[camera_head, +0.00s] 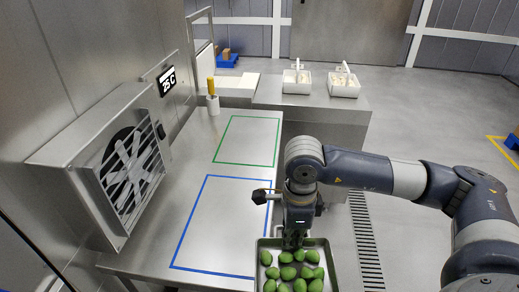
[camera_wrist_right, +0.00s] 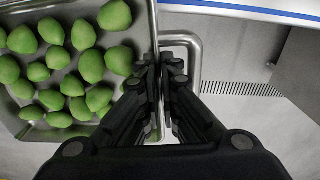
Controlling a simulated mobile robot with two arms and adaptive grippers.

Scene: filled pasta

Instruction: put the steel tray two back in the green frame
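The steel tray (camera_head: 331,262) is at the bottom of the head view, with several green filled pasta pieces (camera_head: 288,272) lying in it. Its wall and rim (camera_wrist_right: 153,25) also show in the wrist view. My right gripper (camera_head: 293,240) is at the tray's far side; in the wrist view its fingers (camera_wrist_right: 160,75) close on the tray's handle edge from both sides. The tray is beside the table's right edge, right of the blue frame (camera_head: 208,177). The green frame (camera_head: 247,117) is farther back on the table and empty. The tray's near end is cut off. My left gripper is out of view.
A fan unit (camera_head: 105,160) stands along the left of the steel table (camera_head: 185,165). A white cup with a yellow-handled tool (camera_head: 212,103) stands near the green frame's back left. Two white containers (camera_head: 297,82) (camera_head: 344,85) stand on the rear counter. The blue frame is empty.

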